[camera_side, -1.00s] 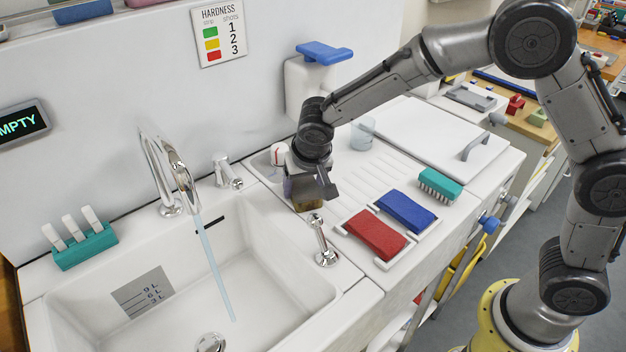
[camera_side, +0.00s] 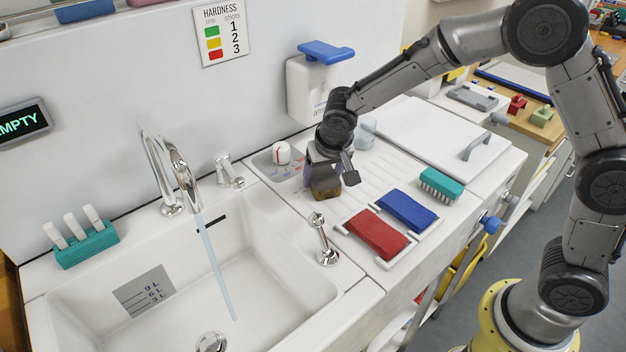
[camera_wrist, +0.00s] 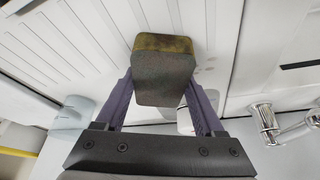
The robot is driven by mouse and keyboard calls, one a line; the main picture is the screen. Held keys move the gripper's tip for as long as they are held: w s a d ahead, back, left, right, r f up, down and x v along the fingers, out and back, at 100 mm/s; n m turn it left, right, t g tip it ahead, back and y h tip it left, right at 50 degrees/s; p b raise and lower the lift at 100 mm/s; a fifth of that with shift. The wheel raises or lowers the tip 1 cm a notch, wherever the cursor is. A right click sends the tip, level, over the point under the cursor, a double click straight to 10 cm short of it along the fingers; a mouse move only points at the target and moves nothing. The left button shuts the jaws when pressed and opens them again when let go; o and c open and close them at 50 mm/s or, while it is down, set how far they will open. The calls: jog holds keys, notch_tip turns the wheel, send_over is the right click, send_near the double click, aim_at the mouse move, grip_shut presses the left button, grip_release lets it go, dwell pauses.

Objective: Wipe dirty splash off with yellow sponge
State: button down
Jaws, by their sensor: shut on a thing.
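My gripper (camera_side: 328,174) is shut on a sponge block (camera_side: 326,192) low over the ribbed draining board, right of the sink. The wrist view shows the sponge (camera_wrist: 164,78) between the two fingers, with a dark grey body and a dirty yellow-brown layer (camera_wrist: 165,43) at its far end. I cannot tell whether it touches the board. No clear dirty splash shows; only a few faint greyish marks (camera_wrist: 207,70) appear on the white surface beside the sponge in the wrist view. The area under the sponge is hidden.
A red sponge (camera_side: 376,238) and a blue sponge (camera_side: 407,211) lie in white holders, with a teal brush (camera_side: 441,184) to their right. A clear cup (camera_side: 365,135) stands behind my gripper. Water runs from the tap (camera_side: 180,175) into the sink (camera_side: 90,310).

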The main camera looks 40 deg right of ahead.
aim_at(296, 199)
jog(key=shift+d, duration=2)
jog(key=shift+s+a+r, duration=0.1)
jog(key=shift+s+a, duration=0.15)
jog(key=shift+a, duration=0.45)
jog(key=shift+a+f, duration=0.2)
jog(key=shift+a, duration=0.95)
jog(key=shift+a+r, duration=0.2)
jog(key=shift+a, duration=0.95)
jog(key=shift+a+f, duration=0.15)
jog(key=shift+a, duration=2.45)
jog(key=d, duration=0.6)
jog(key=shift+d, duration=2.55)
notch_tip(296, 199, up, 8)
